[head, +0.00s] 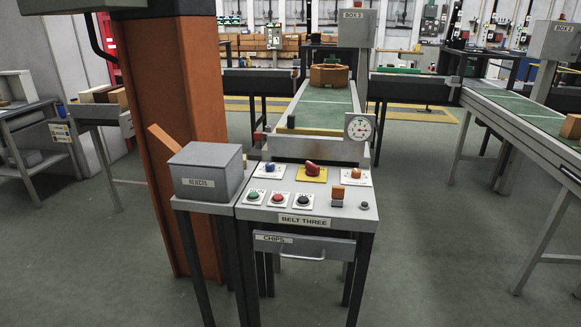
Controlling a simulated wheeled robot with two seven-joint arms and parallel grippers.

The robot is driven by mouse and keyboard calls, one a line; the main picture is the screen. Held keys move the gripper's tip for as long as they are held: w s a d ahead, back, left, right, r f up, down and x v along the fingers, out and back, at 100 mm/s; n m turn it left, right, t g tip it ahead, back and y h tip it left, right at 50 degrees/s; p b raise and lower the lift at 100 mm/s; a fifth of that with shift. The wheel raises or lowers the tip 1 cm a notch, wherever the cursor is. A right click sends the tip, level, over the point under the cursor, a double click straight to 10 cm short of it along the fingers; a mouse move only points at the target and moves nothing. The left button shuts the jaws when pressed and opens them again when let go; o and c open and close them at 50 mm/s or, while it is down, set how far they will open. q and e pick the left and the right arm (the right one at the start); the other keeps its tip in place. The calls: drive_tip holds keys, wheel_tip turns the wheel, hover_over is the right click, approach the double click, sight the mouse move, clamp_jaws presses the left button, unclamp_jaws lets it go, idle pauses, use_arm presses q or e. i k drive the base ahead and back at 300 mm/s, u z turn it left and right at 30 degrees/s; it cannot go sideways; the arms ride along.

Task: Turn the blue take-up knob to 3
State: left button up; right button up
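The blue take-up knob (269,168) sits at the back left of the grey control console (368,214), on a small pale plate. Its scale and pointer are too small to read. A red knob on a yellow plate (312,178) is to its right, and an orange knob (356,173) is further right. A round white dial gauge (359,127) stands behind the console at the right; its reading is unclear. Neither of my grippers is in view.
Green, red and black buttons line the console's front, with an orange block (338,191) to the right. A grey box (206,170) stands left, before an orange column (180,90). Behind is a green belt (325,105). Floor is clear at front right.

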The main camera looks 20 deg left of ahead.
sight(270, 167)
drive_tip(key=u, duration=0.1)
drive_tip(key=k, duration=0.3)
drive_tip(key=z, duration=0.95)
drive_tip(key=i, duration=1.05)
drive_tip(key=u, duration=0.8)
